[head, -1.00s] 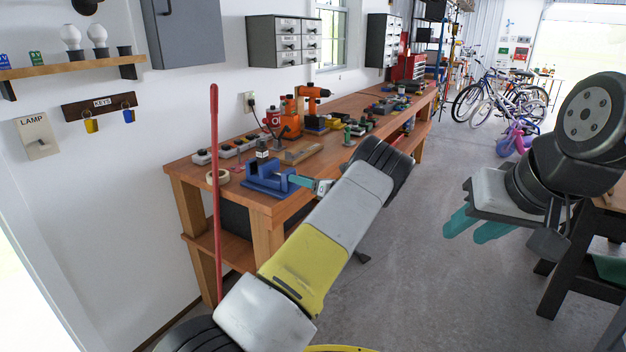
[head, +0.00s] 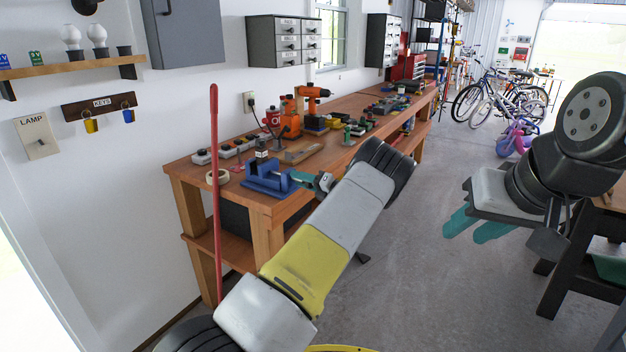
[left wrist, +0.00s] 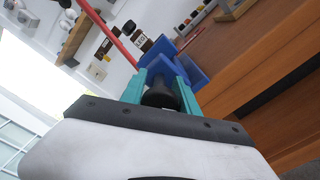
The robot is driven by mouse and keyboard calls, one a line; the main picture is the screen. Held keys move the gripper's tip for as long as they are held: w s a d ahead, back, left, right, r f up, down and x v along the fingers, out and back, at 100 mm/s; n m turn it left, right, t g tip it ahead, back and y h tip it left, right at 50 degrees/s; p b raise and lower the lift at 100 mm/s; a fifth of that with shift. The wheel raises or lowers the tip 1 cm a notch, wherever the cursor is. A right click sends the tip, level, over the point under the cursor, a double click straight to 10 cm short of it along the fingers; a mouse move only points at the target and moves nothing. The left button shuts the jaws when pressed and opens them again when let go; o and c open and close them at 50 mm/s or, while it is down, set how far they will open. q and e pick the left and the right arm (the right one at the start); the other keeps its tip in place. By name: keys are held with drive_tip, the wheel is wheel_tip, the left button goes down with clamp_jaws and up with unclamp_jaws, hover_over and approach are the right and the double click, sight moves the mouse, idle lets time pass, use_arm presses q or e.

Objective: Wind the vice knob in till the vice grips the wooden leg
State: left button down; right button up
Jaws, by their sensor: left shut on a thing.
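The blue vice (head: 266,178) sits at the near end of the wooden workbench in the head view. It also shows in the left wrist view (left wrist: 190,68), just beyond the fingertips. My left gripper (head: 297,177) is at the vice's right side, its teal fingers pointing at it. In the left wrist view the left gripper (left wrist: 162,88) is shut on the black vice knob (left wrist: 160,97), one finger on each side. I cannot make out the wooden leg or the jaw gap clearly. My right gripper (head: 464,234) hangs at the right, empty, its teal fingers apart.
The workbench (head: 350,110) carries power strips, a tape roll (head: 217,177), an orange drill (head: 312,95) and other tools. A red pole (head: 214,150) stands at its near end. The floor (head: 400,290) between the bench and the dark stand at right is clear.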

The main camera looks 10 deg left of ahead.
idle(0.4)
use_arm(q)
drive_tip(key=c, duration=1.1)
unclamp_jaws()
drive_tip(key=v, duration=0.7)
drive_tip(key=shift+s+d, duration=0.1)
drive_tip(key=shift+d, duration=0.3)
